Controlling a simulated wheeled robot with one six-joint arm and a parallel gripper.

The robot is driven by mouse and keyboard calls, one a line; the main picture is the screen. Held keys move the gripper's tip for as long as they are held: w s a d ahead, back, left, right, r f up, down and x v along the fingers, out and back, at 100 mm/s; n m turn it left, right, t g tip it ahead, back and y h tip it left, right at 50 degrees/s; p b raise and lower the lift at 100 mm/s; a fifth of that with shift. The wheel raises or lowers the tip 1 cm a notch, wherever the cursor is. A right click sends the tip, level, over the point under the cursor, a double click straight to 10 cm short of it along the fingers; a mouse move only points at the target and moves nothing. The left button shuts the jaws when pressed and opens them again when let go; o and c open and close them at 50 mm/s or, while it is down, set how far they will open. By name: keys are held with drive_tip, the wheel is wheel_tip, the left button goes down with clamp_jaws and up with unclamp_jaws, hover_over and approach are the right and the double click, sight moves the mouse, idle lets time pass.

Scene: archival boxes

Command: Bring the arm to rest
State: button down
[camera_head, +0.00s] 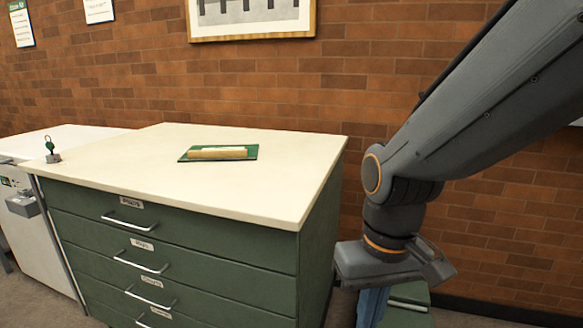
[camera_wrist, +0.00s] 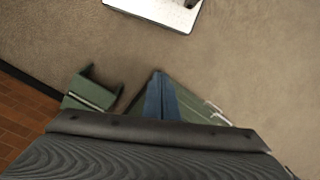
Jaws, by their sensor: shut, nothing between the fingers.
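My arm comes in from the upper right of the head view and hangs down beside the green cabinet. My gripper (camera_wrist: 158,78) points down in the wrist view, with its blue fingers together and nothing between them. In the head view the blue fingers run off the bottom edge, so their tips are hidden there. The gripper is to the right of the cabinet, apart from its top, above the carpeted floor.
A green drawer cabinet (camera_head: 170,235) with a cream top stands at left. Green items (camera_wrist: 92,92) stand below the gripper. A brick wall (camera_head: 370,80) is behind.

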drive_tip(key=d+r+m+p, duration=0.2)
drive_tip(key=d+r+p, duration=0.5)
drive_tip(key=p, duration=0.6)
drive_tip(key=shift+s+d+h, duration=0.15)
drive_tip(key=shift+s+h, duration=0.05)
drive_tip(key=shift+h, duration=0.1)
drive_tip(key=shift+r, duration=0.1)
